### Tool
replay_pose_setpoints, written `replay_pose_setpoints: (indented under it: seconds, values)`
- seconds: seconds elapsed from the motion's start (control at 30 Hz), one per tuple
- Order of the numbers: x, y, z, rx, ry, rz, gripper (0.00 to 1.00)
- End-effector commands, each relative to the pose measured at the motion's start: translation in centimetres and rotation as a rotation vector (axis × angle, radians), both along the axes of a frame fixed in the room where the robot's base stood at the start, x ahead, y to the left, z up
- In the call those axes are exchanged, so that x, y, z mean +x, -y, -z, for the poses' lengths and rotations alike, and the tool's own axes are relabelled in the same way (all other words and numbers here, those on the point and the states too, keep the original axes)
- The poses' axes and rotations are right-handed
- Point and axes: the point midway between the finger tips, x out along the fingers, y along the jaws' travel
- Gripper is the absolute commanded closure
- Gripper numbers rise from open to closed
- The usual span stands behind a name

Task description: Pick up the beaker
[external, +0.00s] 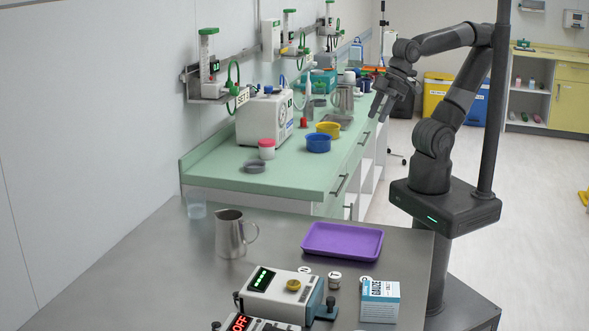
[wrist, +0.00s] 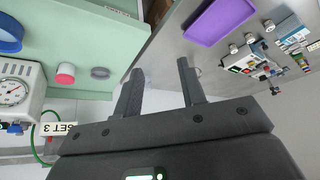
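A clear, slightly bluish beaker (external: 195,205) stands upright at the back left of the steel table, near the wall and the end of the green bench. My gripper (external: 383,106) is raised over the right edge of the bench, far from the beaker. In the wrist view my gripper (wrist: 160,66) is open, with nothing between its two fingers. I cannot make out the beaker for certain in the wrist view.
A metal pitcher (external: 231,234) stands close to the beaker's right on the steel table (external: 130,270). A purple tray (external: 342,241), a gauze box (external: 380,301) and a device (external: 280,290) are farther right and forward. The green bench (external: 215,172) carries many items.

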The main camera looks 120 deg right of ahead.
Motion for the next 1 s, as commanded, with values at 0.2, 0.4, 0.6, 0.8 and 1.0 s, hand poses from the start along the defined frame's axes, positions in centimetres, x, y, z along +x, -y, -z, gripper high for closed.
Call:
replay_pose_setpoints:
  seconds: [0.2, 0.4, 0.6, 0.8, 1.0]
  values:
    - [0.0, 0.0, 0.0, 0.0, 0.0, 0.0, 0.45]
    - [0.0, 0.0, 0.0, 0.0, 0.0, 0.0, 0.28]
    - [0.0, 0.0, 0.0, 0.0, 0.0, 0.0, 0.21]
    - [0.6, 0.1, -0.3, 0.0, -0.001, 0.006, 0.21]
    - [5.0, 0.8, -2.1, -0.002, -0.013, 0.043, 0.21]
